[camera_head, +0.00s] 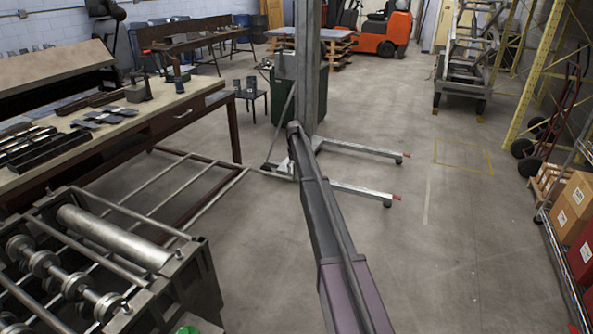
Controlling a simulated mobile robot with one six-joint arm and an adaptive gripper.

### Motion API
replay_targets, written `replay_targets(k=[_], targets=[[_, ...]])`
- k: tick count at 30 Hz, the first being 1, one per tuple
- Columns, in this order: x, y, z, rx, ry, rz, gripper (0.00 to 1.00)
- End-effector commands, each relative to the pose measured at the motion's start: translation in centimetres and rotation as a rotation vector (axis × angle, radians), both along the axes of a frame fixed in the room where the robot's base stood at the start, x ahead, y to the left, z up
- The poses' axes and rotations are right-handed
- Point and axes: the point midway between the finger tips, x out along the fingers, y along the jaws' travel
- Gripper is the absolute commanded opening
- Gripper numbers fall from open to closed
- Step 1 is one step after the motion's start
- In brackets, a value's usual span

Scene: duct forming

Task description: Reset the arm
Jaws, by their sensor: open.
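My gripper is not in view, and no fingers show anywhere in the head view. A long dark grey and purple beam (338,238) runs from the bottom centre up to a grey upright post (308,65). I cannot tell what the beam belongs to. Nothing in the frame shows the arm's pose clearly.
A roller machine (110,240) stands at lower left, below a workbench (190,110) with tools. Low legs with red tips (358,150) reach right from the post. Boxes (575,205) on a shelf line the right edge. An orange forklift (384,32) stands far back. Open floor (470,230) lies right of centre.

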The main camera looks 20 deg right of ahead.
Motion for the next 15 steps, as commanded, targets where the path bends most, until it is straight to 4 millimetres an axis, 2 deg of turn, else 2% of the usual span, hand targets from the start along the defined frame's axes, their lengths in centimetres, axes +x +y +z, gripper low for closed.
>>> replay_targets(k=[5, 8, 11, 15], targets=[[-0.5, 0.3, 0.0, 0.001, 0.0, 0.001, 0.59], [-1.6, 0.8, 0.0, 0.002, 0.0, 0.004, 0.59], [-3.6, 1.6, 0.0, 0.002, 0.001, 0.008, 0.59], [-7.9, 3.3, 0.0, 0.002, 0.001, 0.017, 0.59]])
